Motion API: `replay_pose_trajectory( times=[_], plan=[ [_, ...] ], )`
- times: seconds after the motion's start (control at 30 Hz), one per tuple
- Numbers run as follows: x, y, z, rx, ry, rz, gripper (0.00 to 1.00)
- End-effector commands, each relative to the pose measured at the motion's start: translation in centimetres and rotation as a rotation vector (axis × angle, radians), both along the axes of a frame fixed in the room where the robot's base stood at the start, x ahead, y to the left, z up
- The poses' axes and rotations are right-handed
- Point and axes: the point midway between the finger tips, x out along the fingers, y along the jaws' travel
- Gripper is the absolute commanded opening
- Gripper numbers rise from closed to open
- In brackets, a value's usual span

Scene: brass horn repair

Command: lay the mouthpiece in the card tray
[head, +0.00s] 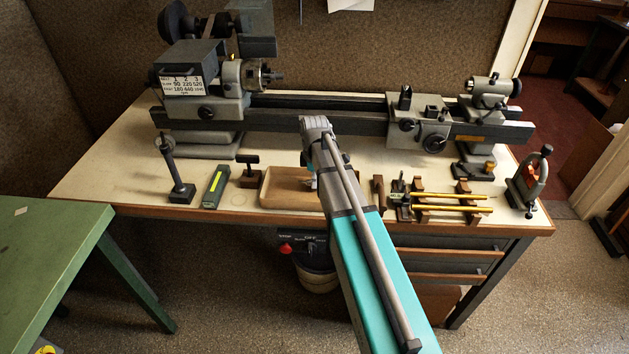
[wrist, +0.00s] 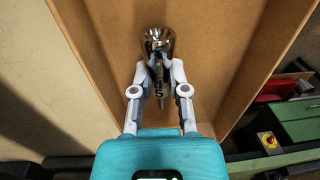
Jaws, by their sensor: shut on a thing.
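The mouthpiece (wrist: 157,38) is silver and shiny, with its wide cup pointing away from me in the wrist view. My gripper (wrist: 160,72) is shut on it, one finger on each side of its narrower part. The card tray (wrist: 72,12) is a shallow brown box. The mouthpiece is over its floor, between the side walls; I cannot tell whether it touches the floor. In the head view the tray (head: 270,200) lies near the bench's front edge. My arm hides its right part and most of my gripper (head: 312,183).
A lathe (head: 270,120) stands behind the tray. Left of the tray are a dark green box (head: 214,187) and an upright post tool (head: 175,172). On the right, brass tubes (head: 455,202) lie on wooden supports beside a clamp-like tool (head: 528,183). Bare bench shows at the far left.

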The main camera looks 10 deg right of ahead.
Motion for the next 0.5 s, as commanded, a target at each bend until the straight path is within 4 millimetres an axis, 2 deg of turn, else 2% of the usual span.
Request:
replay_pose_trajectory(
  times=[0.5],
  plan=[
    [-0.01,-0.03,-0.81,0.000,0.000,-0.001,0.00]
  ],
)
